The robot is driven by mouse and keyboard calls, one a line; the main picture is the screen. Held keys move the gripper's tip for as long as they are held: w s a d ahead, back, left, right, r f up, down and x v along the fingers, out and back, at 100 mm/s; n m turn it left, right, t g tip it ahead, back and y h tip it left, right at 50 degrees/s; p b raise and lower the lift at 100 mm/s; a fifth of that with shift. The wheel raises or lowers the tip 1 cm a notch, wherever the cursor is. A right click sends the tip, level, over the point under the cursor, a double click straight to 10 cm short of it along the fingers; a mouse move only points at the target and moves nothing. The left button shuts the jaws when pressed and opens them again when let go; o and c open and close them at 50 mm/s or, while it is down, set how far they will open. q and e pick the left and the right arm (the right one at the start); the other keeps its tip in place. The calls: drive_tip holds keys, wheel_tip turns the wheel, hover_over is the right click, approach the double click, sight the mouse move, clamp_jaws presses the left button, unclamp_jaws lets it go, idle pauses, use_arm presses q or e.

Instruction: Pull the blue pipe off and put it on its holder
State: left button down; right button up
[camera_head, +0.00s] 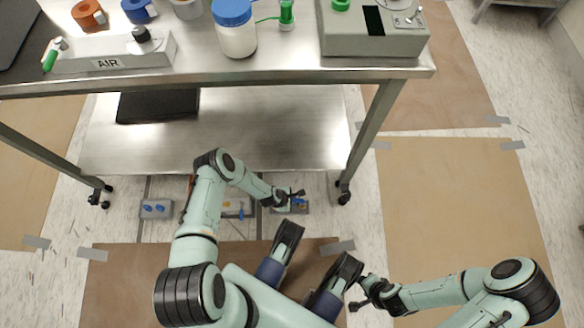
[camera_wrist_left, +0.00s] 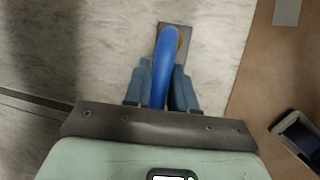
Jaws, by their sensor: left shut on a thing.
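The blue pipe (camera_wrist_left: 165,62) is curved and sits between the blue fingers of my left gripper (camera_wrist_left: 161,85), which is shut on it. Its far end lies over a small grey plate (camera_wrist_left: 185,32) with a yellowish spot beside it. I cannot tell if that end is attached or just above the plate. In the head view, my left gripper (camera_head: 291,195) is low near the floor, over the small plate (camera_head: 300,209), just in front of the steel table's lower shelf. My right gripper (camera_head: 361,292) is open and empty at the lower right. I cannot identify the holder with certainty.
A grey box with blue parts (camera_head: 155,208) and another unit with a blue part (camera_head: 233,208) sit on the floor to the left. The table's lower shelf (camera_head: 250,140) and caster leg (camera_head: 343,190) are close to my left arm. Brown floor sheeting lies at right.

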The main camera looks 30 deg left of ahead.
use_arm(q)
drive_tip(key=shift+f+b, duration=0.4)
drive_tip(key=shift+b, duration=0.15)
use_arm(e)
drive_tip(key=shift+f, duration=0.35)
use_arm(q)
drive_tip(key=c, duration=0.8)
unclamp_jaws()
drive_tip(key=shift+c, duration=0.2)
use_arm(e)
drive_tip(key=s+g, duration=0.2)
drive_tip(key=s, duration=0.4)
use_arm(q)
drive_tip(key=p+v, duration=0.5)
drive_tip(key=v, duration=0.8)
drive_tip(key=shift+r+p, duration=0.15)
drive_tip(key=shift+p, duration=0.25)
use_arm(e)
drive_tip(key=w+r+t, duration=0.4)
drive_tip(key=w+r, duration=0.3)
drive_tip(key=w, duration=0.4)
drive_tip(key=shift+a, duration=0.4)
